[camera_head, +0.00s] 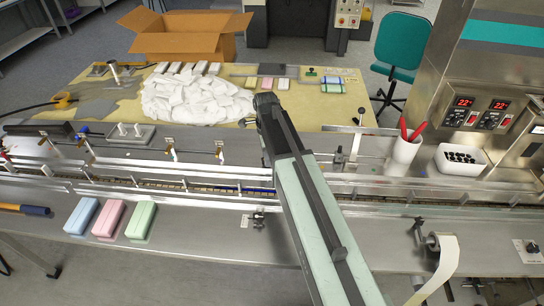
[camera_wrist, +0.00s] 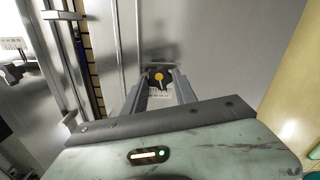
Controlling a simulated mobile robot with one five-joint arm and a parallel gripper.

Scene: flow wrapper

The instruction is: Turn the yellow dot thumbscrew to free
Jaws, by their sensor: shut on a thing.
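The yellow dot thumbscrew (camera_wrist: 158,77) shows in the wrist view as a dark knob with a round yellow mark and a narrow yellow stripe below it. It sits on a grey metal surface with a small pale label by it. My gripper (camera_wrist: 161,84) has one finger on each side of the knob and is shut on it. In the head view my arm reaches over the conveyor, and its far end hides the thumbscrew and the fingertips.
Guide rails (camera_head: 180,183) run along the conveyor, with other small clamps (camera_head: 219,150) beside them. Blue, pink and green packs (camera_head: 140,220) lie at front left. A white pile (camera_head: 195,98) and an open carton (camera_head: 185,35) are behind. A cup with red pens (camera_head: 405,149) stands right.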

